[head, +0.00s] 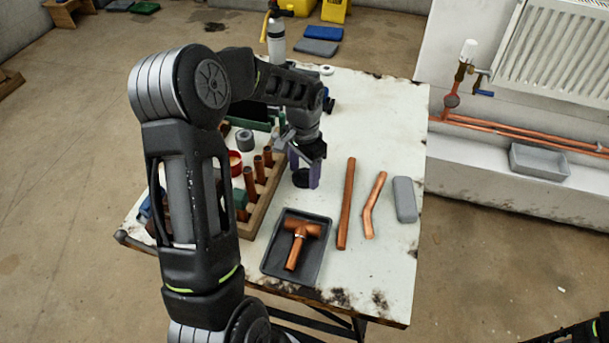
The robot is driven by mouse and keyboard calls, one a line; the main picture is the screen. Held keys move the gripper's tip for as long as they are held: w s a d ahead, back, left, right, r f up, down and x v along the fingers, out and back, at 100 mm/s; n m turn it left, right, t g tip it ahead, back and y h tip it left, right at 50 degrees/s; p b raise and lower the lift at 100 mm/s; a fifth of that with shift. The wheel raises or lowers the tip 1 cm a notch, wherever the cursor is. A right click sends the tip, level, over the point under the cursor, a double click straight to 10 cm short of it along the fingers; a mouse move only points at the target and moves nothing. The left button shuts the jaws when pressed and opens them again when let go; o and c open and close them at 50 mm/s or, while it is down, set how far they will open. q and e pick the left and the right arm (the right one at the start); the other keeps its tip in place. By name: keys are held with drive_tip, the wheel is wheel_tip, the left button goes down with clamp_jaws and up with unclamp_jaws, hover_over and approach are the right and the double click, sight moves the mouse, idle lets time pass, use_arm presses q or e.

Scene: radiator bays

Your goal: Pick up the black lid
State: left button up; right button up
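The black lid (300,179) is a small dark round thing on the white worktable (390,135), just right of the wooden rack. It shows in the gap between the purple fingers of my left gripper (305,170). The gripper points down, with its fingers apart, one at each side of the lid in this view. I cannot tell whether either finger touches it. Of my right arm only a dark part shows at the bottom right corner; its gripper is out of view.
A wooden rack (262,200) with upright copper pieces stands left of the lid. In front, a dark tray (269,262) holds a copper tee. Copper pipes (346,205) (374,207) and a grey case (404,199) lie to the right. A spray bottle (276,42) stands at the back.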

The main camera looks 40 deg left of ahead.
sight(304, 170)
use_arm(q)
drive_tip(key=c, duration=0.8)
wheel_tip(304, 170, up, 10)
drive_tip(key=shift+b, duration=0.45)
drive_tip(key=shift+c, duration=0.2)
